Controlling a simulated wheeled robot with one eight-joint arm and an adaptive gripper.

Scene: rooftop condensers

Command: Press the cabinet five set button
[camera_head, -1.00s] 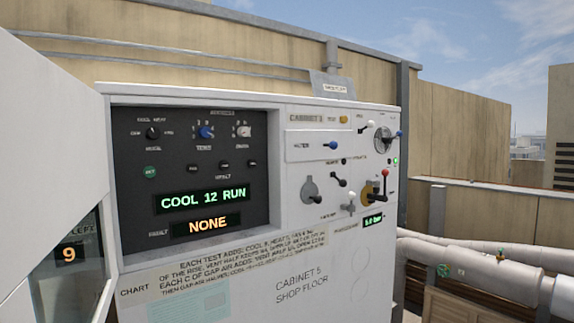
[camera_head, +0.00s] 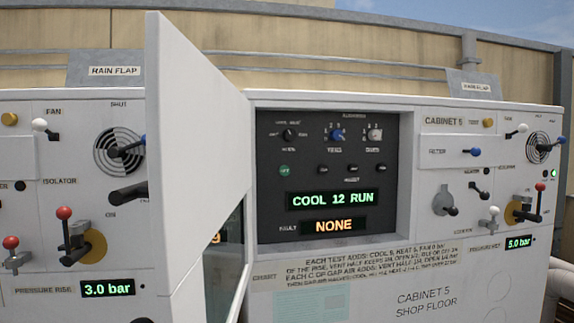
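Cabinet 5 (camera_head: 425,302) stands at the right of the head view, labelled "CABINET 5 SHOP FLOOR". Its recessed dark panel (camera_head: 275,195) carries a green round button (camera_head: 285,171), which looks like the set button, though its lettering is too small to be sure. Above it are a mode knob (camera_head: 289,135), a blue tens knob (camera_head: 337,135) and a pale second knob (camera_head: 375,135). Small black buttons (camera_head: 354,169) sit in a row to the right. The display (camera_head: 332,200) reads "COOL 12 RUN" and the fault display (camera_head: 334,226) reads "NONE". My gripper is not in view.
An open white door (camera_head: 195,150) juts toward me left of the panel. Left of it, another cabinet has a red-knobbed lever (camera_head: 65,213), a black handle (camera_head: 128,194) and a "3.0 bar" display (camera_head: 107,288). Cabinet 5's right side carries several levers and a "5.0 bar" display (camera_head: 518,242).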

